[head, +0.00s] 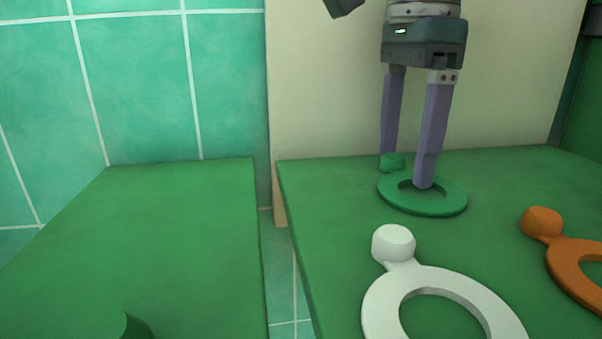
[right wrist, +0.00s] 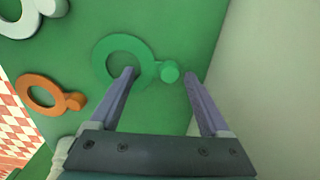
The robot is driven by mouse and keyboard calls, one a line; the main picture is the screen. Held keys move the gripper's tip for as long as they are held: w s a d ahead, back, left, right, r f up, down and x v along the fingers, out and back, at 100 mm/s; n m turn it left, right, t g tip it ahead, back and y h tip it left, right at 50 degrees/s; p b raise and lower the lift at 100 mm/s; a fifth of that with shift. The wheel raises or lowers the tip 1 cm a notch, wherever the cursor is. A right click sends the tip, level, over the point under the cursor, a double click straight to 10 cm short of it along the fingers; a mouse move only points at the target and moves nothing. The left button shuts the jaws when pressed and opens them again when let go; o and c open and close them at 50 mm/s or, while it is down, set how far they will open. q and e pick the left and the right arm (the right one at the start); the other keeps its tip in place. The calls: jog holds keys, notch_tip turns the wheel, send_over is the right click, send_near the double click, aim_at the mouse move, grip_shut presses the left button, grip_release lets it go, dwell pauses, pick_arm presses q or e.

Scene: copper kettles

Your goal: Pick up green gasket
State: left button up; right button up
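The green gasket (head: 451,203) is a flat ring with a small round knob, lying on the green top of the right table. It also shows in the right wrist view (right wrist: 103,51). My right gripper (head: 406,173) points down at it with its two purple fingers apart. In the right wrist view the gripper (right wrist: 158,75) has one fingertip at the ring's hole and the other beyond the knob, with the knob between them. Whether the fingers touch the gasket I cannot tell.
A white ring with a knob (head: 377,309) lies nearer on the same table (head: 320,225). An orange one (head: 541,221) lies to its right. A pale wall panel (head: 320,80) stands close behind.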

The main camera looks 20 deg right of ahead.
aim_at(404, 159)
jog(key=c, duration=1)
notch_tip(404, 159, up, 10)
jog(key=p, duration=0.5)
jog(key=shift+p, duration=0.35)
jog(key=shift+c, duration=0.2)
jog(key=shift+r, duration=0.15)
